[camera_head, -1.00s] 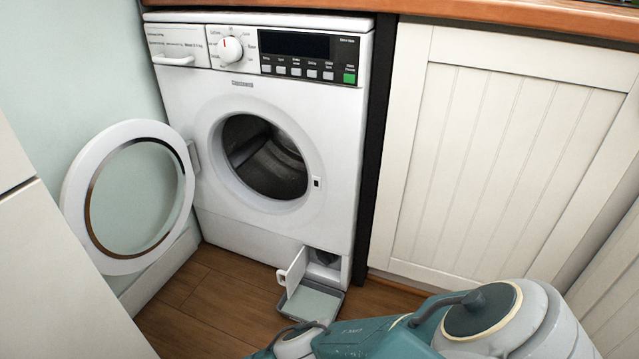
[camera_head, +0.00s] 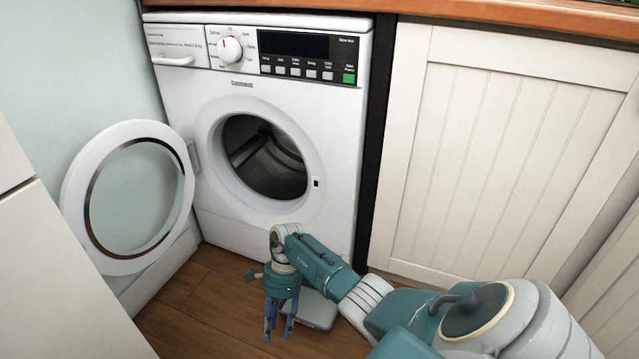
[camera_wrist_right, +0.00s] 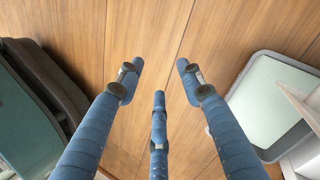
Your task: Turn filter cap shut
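My right gripper (camera_head: 279,322) hangs pointing down in front of the washing machine (camera_head: 300,215), just left of a grey shallow tray (camera_head: 316,312) on the floor. In the right wrist view its three blue fingers (camera_wrist_right: 158,75) are spread apart and empty above the wooden floor. The tray (camera_wrist_right: 262,110) shows there on the right, with part of a white flap (camera_wrist_right: 302,108) beside it. The filter cap and its opening at the machine's lower right are hidden behind my right arm in the head view and not seen in the wrist view. My left gripper is not in view.
The machine's round door (camera_head: 75,215) stands open to the left, its drum (camera_head: 265,160) empty-looking. A white cupboard (camera_head: 490,160) closes off the right side. A pale cabinet (camera_head: 55,280) is at the near left. Wooden floor (camera_head: 195,300) is free left of my gripper.

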